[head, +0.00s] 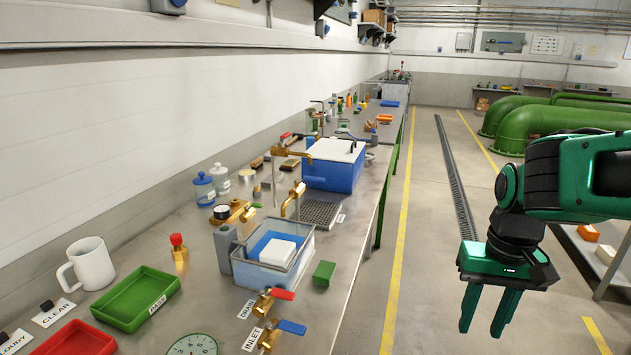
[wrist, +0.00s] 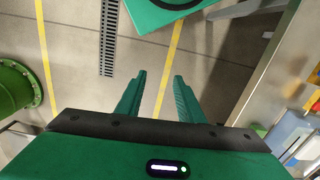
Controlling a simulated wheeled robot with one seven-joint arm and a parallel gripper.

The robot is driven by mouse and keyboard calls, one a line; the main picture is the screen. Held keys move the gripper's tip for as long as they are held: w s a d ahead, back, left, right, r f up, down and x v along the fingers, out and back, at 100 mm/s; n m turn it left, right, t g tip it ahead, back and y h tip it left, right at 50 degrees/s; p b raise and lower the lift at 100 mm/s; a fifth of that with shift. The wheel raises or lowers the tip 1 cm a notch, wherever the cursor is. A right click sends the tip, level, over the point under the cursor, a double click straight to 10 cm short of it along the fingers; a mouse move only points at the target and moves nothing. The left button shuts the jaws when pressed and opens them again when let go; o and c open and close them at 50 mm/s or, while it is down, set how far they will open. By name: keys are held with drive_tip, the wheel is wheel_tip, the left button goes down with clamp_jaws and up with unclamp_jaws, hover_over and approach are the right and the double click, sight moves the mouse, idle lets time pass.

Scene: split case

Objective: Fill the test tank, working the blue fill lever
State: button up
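The blue fill lever (head: 292,327) is on a brass valve near the bench's front edge in the head view, beside a label reading INLET (head: 252,339). A red lever (head: 283,294) sits on a second brass valve just behind it, by a label reading DRAIN (head: 246,309). The clear test tank (head: 273,274) stands behind these valves, with blue and a white block showing inside. My gripper (head: 487,328) is open and empty, over the floor to the right of the bench and apart from the levers. In the wrist view its fingers (wrist: 157,88) are spread with only floor between them.
A green tray (head: 137,299) marked PASS, a red tray (head: 76,340), a white mug (head: 91,264) and a dial (head: 192,345) are left of the valves. A green block (head: 323,272) lies right of the tank. The aisle floor (head: 425,230) is clear.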

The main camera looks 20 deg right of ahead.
drive_tip(key=w+a+n+t+y, duration=0.1)
drive_tip(key=w+a+n+y, duration=0.1)
drive_tip(key=w, duration=0.8)
drive_tip(key=w+a+f+n+t+y, duration=0.1)
drive_tip(key=w+a+n+t+y, duration=0.1)
drive_tip(key=w+a+n, duration=0.2)
drive_tip(key=w+a+f+n+t+y, duration=0.1)
drive_tip(key=w+n, duration=0.6)
drive_tip(key=w, duration=1)
drive_tip(key=shift+w+a+f+t+y, duration=0.1)
drive_tip(key=shift+a+t+y, duration=0.1)
drive_tip(key=shift+a+y, duration=0.25)
drive_tip(key=shift+w+a+f+t+y, duration=0.1)
drive_tip(key=shift+a+t+y, duration=0.1)
drive_tip(key=shift+a+y, duration=0.25)
drive_tip(key=w+a+r+n+t+y, duration=0.1)
drive_tip(key=w+r+n+t+y, duration=0.3)
drive_tip(key=w, duration=0.3)
drive_tip(key=t+y, duration=0.2)
drive_tip(key=y, duration=0.2)
approach(317, 180)
drive_tip(key=x, duration=0.7)
drive_tip(key=w+x, duration=0.1)
drive_tip(key=x, duration=0.2)
drive_tip(key=shift+w+f, duration=0.1)
drive_tip(key=shift+f, duration=0.15)
drive_tip(key=shift+d, duration=0.15)
clamp_jaws()
